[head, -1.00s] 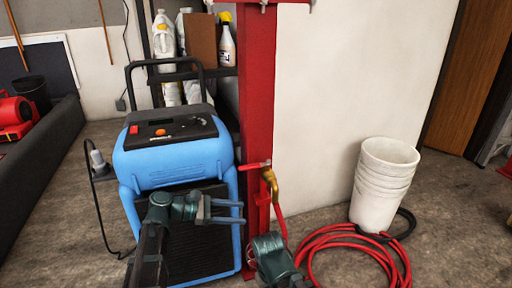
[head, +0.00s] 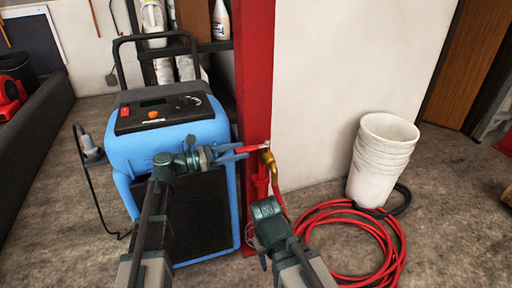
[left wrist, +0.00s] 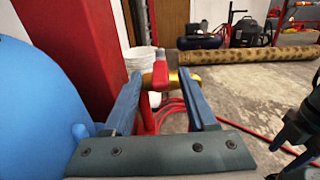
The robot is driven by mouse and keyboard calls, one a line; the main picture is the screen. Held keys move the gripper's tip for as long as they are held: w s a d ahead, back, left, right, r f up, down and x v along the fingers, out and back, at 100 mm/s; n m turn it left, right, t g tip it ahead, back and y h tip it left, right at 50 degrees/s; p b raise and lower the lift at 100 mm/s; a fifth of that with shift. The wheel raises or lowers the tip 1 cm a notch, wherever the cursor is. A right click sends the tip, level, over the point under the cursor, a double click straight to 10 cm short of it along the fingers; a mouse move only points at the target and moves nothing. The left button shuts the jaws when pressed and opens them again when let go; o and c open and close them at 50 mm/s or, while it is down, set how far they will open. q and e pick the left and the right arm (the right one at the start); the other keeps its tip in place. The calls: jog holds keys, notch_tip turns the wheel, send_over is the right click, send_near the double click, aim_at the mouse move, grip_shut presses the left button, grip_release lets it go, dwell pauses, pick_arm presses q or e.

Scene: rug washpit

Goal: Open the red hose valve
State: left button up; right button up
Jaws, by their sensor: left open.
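The red hose valve (head: 254,148) has a red lever on a brass tap (head: 268,160), mounted low on the red post (head: 254,80). The lever points left in the head view. My left gripper (head: 243,152) is open at the lever's left end. In the left wrist view the valve's red lever end (left wrist: 156,74) shows between the open fingers of the left gripper (left wrist: 160,80), with brass behind it. Contact cannot be told. My right gripper (head: 264,212) is below the tap, its fingers not clearly seen.
A blue machine (head: 160,140) stands left of the post, close to my left arm. A coiled red hose (head: 385,250) lies on the floor at right, beside stacked white buckets (head: 383,160). A shelf with bottles (head: 220,20) is behind. Open floor lies at far right.

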aim_at(258, 146)
pick_arm(q)
jog(key=shift+x, duration=3.15)
jog(key=shift+c, duration=0.3)
grip_shut()
